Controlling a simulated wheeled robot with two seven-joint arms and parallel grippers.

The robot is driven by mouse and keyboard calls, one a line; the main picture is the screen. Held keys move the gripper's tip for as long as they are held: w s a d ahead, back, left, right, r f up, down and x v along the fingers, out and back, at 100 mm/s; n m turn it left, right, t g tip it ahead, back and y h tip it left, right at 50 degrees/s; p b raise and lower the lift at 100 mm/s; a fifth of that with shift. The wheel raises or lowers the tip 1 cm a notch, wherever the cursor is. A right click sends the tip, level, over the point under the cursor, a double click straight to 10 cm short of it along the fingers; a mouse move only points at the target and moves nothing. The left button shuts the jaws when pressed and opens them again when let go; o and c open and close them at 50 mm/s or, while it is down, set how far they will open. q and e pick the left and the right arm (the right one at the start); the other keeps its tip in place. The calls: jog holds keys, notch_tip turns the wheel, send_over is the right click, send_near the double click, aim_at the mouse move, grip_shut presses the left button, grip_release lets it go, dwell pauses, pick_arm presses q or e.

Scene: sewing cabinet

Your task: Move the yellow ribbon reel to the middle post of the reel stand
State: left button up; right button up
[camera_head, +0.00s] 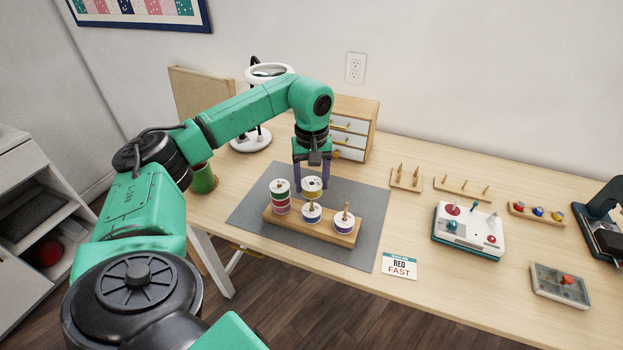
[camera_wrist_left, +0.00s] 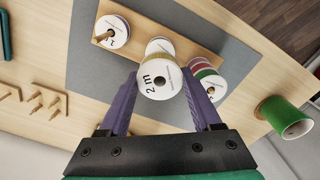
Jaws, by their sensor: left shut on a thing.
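The yellow ribbon reel (camera_head: 312,188), with a white label face, is between the purple fingers of my left gripper (camera_head: 312,182), which is shut on it. In the left wrist view the reel (camera_wrist_left: 159,80) shows its "2 m" label between the fingertips (camera_wrist_left: 163,98). The wooden reel stand (camera_head: 290,222) lies on the grey mat. Its left post carries a stack of red and green reels (camera_head: 280,198). A white-topped reel (camera_head: 312,212) sits at the middle post and another (camera_head: 345,222) on the right post. The held reel is behind and above the middle one; exact alignment with the post is unclear.
Small peg racks (camera_head: 405,180) and a white control box (camera_head: 468,230) stand further right. A drawer cabinet (camera_head: 352,125) and magnifier lamp (camera_head: 250,140) stand behind.

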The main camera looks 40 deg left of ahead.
pick_arm(q)
jog(key=shift+f+b, duration=0.85)
jog(key=shift+f, duration=0.55)
jog(key=o, duration=1.4)
notch_tip(320, 180, up, 15)
jog(key=p, duration=0.2)
jog(key=shift+f, duration=0.2)
